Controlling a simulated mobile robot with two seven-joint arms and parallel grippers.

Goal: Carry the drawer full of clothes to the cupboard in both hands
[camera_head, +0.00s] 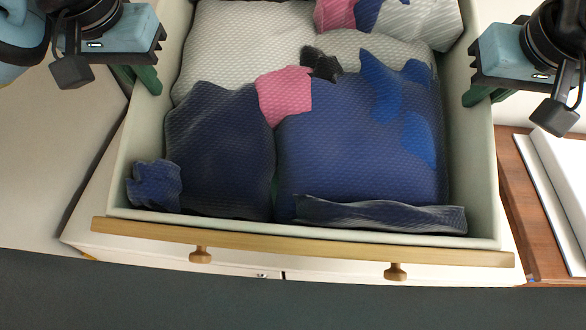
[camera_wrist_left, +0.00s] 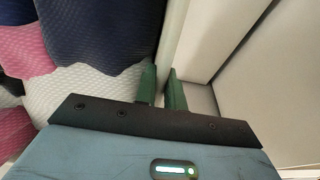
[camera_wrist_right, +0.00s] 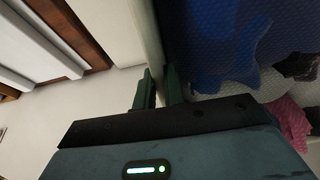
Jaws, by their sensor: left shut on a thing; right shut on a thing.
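The drawer (camera_head: 478,170) has pale walls and a light wooden front edge (camera_head: 300,243) with two round knobs. It is full of clothes: navy and blue pieces (camera_head: 350,140), white ones (camera_head: 240,45) and pink ones (camera_head: 285,95). My left gripper (camera_head: 150,82) is shut on the drawer's left wall; in the left wrist view its green fingers (camera_wrist_left: 162,90) sit on either side of that wall. My right gripper (camera_head: 474,96) is shut on the right wall, with its fingers (camera_wrist_right: 159,90) astride it in the right wrist view. I cannot tell which furniture is the cupboard.
White furniture (camera_head: 235,268) shows just below the drawer's front edge. A brown wooden surface with white panel-like things (camera_head: 562,180) is at the right. A plain pale surface (camera_head: 45,150) is at the left. A dark grey area (camera_head: 150,300) runs along the bottom.

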